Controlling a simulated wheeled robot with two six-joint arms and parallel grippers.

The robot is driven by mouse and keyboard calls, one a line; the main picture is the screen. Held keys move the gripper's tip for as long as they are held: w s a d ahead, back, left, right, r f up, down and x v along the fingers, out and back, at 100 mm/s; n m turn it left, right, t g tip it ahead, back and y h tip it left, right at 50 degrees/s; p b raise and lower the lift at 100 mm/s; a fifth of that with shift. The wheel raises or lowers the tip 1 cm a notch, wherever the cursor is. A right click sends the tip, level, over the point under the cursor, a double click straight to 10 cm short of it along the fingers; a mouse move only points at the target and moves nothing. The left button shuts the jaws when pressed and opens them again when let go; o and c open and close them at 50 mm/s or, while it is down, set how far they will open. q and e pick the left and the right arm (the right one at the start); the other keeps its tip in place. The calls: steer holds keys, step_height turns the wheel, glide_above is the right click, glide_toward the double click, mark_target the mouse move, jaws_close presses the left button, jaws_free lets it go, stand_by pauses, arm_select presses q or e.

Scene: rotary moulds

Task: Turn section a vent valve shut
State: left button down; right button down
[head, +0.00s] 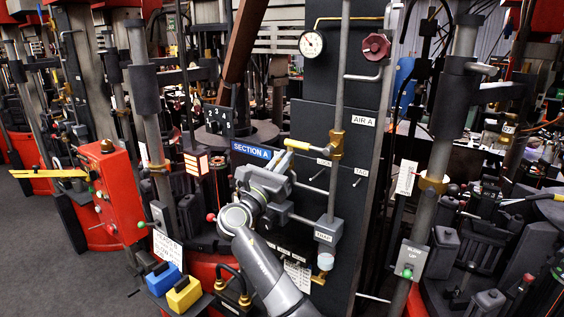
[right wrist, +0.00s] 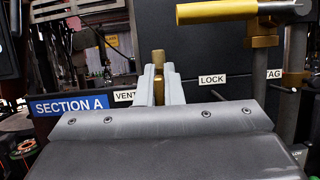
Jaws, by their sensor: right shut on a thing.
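The section A panel carries a blue SECTION A sign (head: 252,151), which also shows in the right wrist view (right wrist: 68,106). My right gripper (head: 283,162) is at the panel just below and right of this sign. In the right wrist view its pale fingers (right wrist: 159,86) are shut on a small upright brass piece (right wrist: 158,62), which stands by the partly hidden VENT label (right wrist: 124,96) and appears to be the vent valve's handle. The rest of the valve is hidden behind the gripper. My left gripper is not in view.
A yellow lever (head: 298,145) on a brass valve (head: 336,145) sits just right of my right gripper, near the LOCK label (right wrist: 211,79). A grey pipe (head: 340,75), a gauge (head: 312,43) and a dark red handwheel (head: 376,46) are above. A red box (head: 112,190) stands left.

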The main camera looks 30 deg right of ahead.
steer(key=m+g+y+b, duration=0.1)
steer(key=m+g+b, duration=0.1)
steer(key=m+b, duration=0.2)
steer(key=m+g+y+b, duration=0.1)
steer(key=m+g+b, duration=0.2)
steer(key=m, duration=0.8)
steer(key=s+f+m+g+y+b, duration=0.1)
steer(key=m+g+b, duration=0.2)
steer(key=m+b, duration=0.3)
steer(key=shift+d+m, duration=0.2)
steer(key=shift+m, duration=0.6)
steer(key=shift+f, duration=0.1)
steer(key=c, duration=1.6)
jaws_free()
steer(key=shift+o, duration=0.2)
steer(key=a+b, duration=0.3)
steer(key=a, duration=1.4)
steer(key=shift+a+r+b, duration=0.2)
steer(key=shift+r+b, duration=0.1)
steer(key=shift+b, duration=0.05)
